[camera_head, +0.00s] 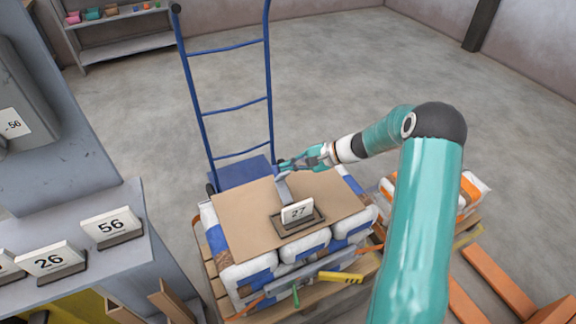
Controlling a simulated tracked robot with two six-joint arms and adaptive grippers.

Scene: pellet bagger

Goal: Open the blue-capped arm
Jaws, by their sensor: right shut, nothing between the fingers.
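I cannot make out a blue-capped arm for certain in the head view. My right gripper (285,164) is shut and empty. It reaches in from the right, over the far edge of a cardboard sheet (240,218) that lies on the stacked bags. A short grey bar (283,188) shows just below the fingers on the sheet; I cannot tell whether they touch. A yellow-handled bar (340,278) and a green-tipped piece (295,297) are at the near side of the stack. My left gripper is out of view.
A blue hand truck (235,101) stands behind the stack. Orange-marked bags (471,189) lie at right.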

